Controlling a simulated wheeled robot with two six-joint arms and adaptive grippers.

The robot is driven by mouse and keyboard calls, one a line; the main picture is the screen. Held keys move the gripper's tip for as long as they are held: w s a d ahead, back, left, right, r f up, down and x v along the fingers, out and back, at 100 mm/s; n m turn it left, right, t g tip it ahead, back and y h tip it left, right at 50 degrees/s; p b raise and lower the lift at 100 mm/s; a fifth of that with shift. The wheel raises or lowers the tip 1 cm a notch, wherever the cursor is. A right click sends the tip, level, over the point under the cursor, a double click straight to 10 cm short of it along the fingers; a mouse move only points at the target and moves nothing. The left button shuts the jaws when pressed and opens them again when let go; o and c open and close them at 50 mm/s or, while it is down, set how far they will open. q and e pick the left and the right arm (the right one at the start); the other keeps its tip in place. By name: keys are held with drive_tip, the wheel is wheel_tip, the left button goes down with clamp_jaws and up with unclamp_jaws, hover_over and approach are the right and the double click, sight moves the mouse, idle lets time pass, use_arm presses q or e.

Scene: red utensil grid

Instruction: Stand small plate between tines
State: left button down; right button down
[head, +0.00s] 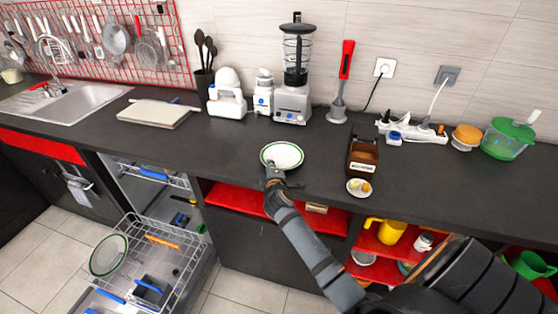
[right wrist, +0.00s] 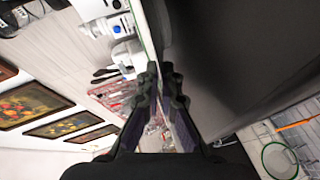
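The small plate (head: 282,154), white with a dark green rim, lies flat at the front of the dark counter, or just above it; I cannot tell which. My right gripper (head: 274,177) is at its near rim. In the right wrist view the fingertips (right wrist: 161,72) have closed to a narrow gap, with the plate's thin edge (right wrist: 145,32) between them. The dishwasher's pulled-out lower rack (head: 165,248) has wire tines and stands at lower left. A larger green-rimmed plate (head: 108,255) leans in its left side. My left gripper is not in view.
A brown box (head: 362,158) and a small dish of food (head: 359,187) are right of the plate. A blender (head: 294,75) and other appliances stand behind. A cutting board (head: 158,113) lies left. Open red shelves (head: 235,197) are below the counter.

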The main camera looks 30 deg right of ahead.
wheel_tip(320, 180, up, 3)
drive_tip(key=shift+f, duration=0.1)
drive_tip(key=s+d+r+p, duration=0.1)
drive_tip(key=s+r, duration=0.9)
drive_tip(key=s, duration=0.4)
drive_tip(key=shift+d, duration=0.4)
drive_tip(key=shift+r, duration=0.1)
